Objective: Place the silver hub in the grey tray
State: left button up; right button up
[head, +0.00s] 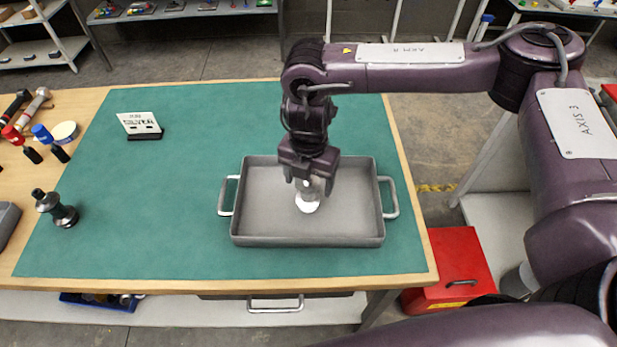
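The silver hub (307,205) is a pale, shiny round piece over the floor of the grey tray (270,239), near its middle. My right gripper (309,187) points down over the tray with its fingers around the upper part of the hub. It looks shut on it. The fingers hide the hub's top, and I cannot tell whether its underside touches the tray floor. The tray is shallow, with a handle at each side, and is otherwise empty. My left gripper is not in view.
A dark hub (62,214) stands at the left on the green mat (160,220). A small sign reading SILVER (140,124) stands behind it. Screwdrivers (50,142) and a tape roll (65,131) lie at the left edge. A red box (452,262) is beside the table at right.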

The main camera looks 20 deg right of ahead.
jog(key=shift+r, duration=0.1)
jog(key=shift+r, duration=0.6)
notch_tip(320, 180, up, 11)
dwell(0.5)
